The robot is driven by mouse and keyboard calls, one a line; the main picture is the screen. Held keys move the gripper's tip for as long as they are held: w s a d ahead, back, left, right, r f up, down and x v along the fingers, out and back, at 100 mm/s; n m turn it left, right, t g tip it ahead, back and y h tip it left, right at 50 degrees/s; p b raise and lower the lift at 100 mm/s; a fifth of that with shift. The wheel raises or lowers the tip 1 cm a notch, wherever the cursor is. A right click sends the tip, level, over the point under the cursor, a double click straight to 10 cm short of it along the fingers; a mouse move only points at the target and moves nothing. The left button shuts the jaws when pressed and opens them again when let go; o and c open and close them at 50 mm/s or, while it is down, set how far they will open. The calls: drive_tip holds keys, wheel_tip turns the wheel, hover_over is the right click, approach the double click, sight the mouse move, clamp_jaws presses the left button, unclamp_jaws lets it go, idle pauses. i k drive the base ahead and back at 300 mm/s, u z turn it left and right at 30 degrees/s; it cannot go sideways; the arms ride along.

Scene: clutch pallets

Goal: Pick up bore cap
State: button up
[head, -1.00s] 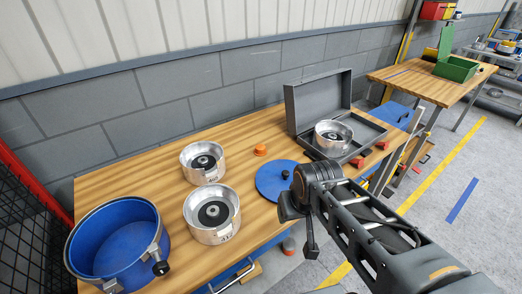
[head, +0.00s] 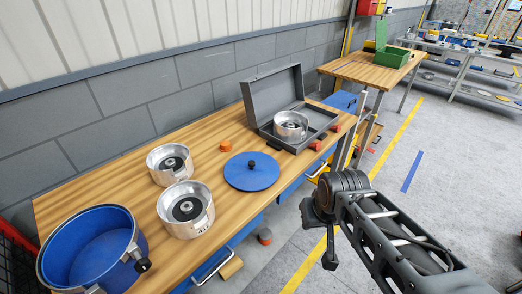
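No part is labelled as the bore cap. A small orange cap-like piece (head: 226,145) lies on the wooden table (head: 110,167), behind the blue round lid (head: 252,172) with its black knob. Two silver clutch drums stand to its left, a rear one (head: 169,165) and a front one (head: 186,209). A third drum (head: 290,126) sits in the open grey case (head: 262,127). My gripper (head: 329,262) points down over the floor, right of the table and well apart from the orange piece. Its fingers are too small and dark to tell open from shut.
A blue pot (head: 90,247) stands at the table's near left end. Small red pieces (head: 316,145) lie by the case. An orange and grey object (head: 265,237) is below the table's front edge. A second table (head: 362,70) holds a green box (head: 391,57). Floor on the right is open.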

sight(225, 146)
drive_tip(key=z, duration=0.65)
drive_tip(key=k, duration=0.9)
drive_tip(key=z, duration=0.65)
drive_tip(key=i, duration=1.25)
drive_tip(key=u, duration=1)
drive_tip(key=i, duration=0.9)
drive_tip(key=u, duration=1.45)
drive_tip(key=i, duration=0.3)
drive_tip(key=u, duration=0.25)
